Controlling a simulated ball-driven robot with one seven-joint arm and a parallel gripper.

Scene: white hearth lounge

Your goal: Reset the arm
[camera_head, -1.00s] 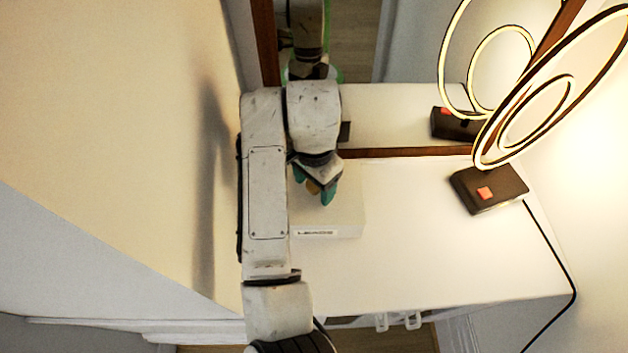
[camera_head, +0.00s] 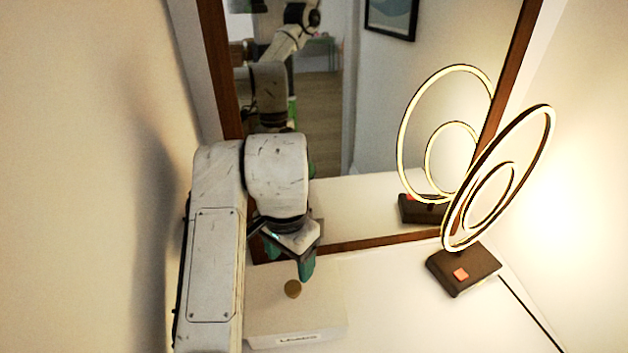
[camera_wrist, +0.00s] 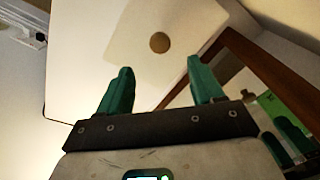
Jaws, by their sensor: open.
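My gripper (camera_head: 290,264) has green fingers that stand apart with nothing between them. It hangs near a white box (camera_head: 325,308) with a label on its front side. A small round brown-gold piece (camera_head: 292,289) is on the box top, apart from the fingers. The wrist view shows both open fingers (camera_wrist: 162,82), with the round piece (camera_wrist: 159,42) beyond them on the pale box top (camera_wrist: 105,45). My forearm hides the left part of the box in the head view.
A lit ring lamp (camera_head: 463,270) with a dark base and orange button stands on the white surface (camera_head: 400,315) at right. A brown-framed mirror (camera_head: 370,243) is behind, reflecting lamp and arm. A pale wall (camera_head: 80,180) is close on the left.

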